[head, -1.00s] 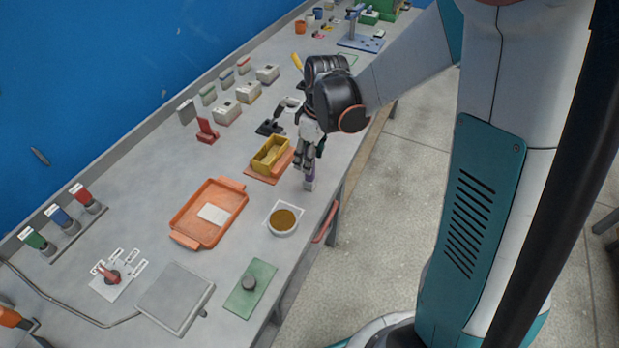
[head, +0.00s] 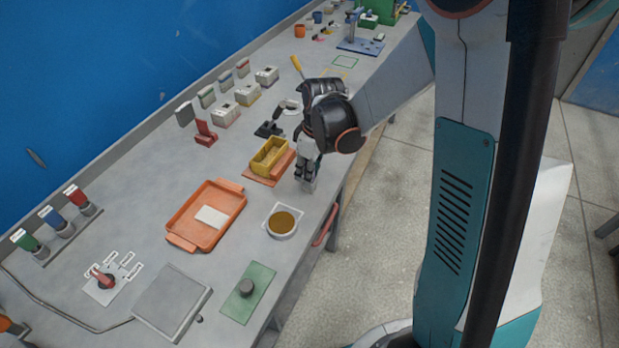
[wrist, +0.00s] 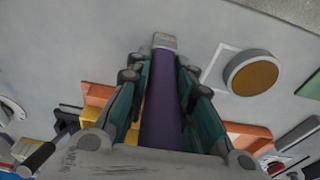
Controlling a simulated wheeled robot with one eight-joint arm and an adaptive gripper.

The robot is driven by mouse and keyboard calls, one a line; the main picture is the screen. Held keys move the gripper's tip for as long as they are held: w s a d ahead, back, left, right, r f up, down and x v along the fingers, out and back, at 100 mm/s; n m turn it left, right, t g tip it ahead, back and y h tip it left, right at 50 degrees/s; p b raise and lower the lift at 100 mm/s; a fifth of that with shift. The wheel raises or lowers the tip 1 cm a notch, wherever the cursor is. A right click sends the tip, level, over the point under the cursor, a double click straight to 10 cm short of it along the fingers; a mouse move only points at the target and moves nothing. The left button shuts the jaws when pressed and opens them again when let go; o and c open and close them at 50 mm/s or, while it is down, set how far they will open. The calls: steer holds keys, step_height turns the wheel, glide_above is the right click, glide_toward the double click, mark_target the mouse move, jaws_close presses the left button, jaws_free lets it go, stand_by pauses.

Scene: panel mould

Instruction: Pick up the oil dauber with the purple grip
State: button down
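The oil dauber with the purple grip (wrist: 162,105) stands upright near the front edge of the bench. In the wrist view, its purple shaft runs between my two fingers, and its grey end (wrist: 165,41) shows beyond the fingertips. My gripper (head: 305,173) points down over the dauber. In the wrist view, my gripper (wrist: 163,75) has its teal pads close against both sides of the purple grip, with no clear gap at the tips. In the head view, my fingers hide most of the purple, and only the dauber's pale lower end (head: 307,187) shows.
A round dish of brown oil (head: 283,223) sits in front, nearer the camera. A yellow box (head: 268,157) on an orange tray stands close left of my gripper. A larger orange tray (head: 181,236) holds a white slab. Bare bench lies between them.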

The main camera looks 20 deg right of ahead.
steer(key=shift+r, duration=0.15)
step_height(320, 180, up, 20)
steer(key=p, duration=0.6)
steer(key=shift+s+f, duration=0.1)
steer(key=shift+f, duration=0.1)
stand_by(1.1)
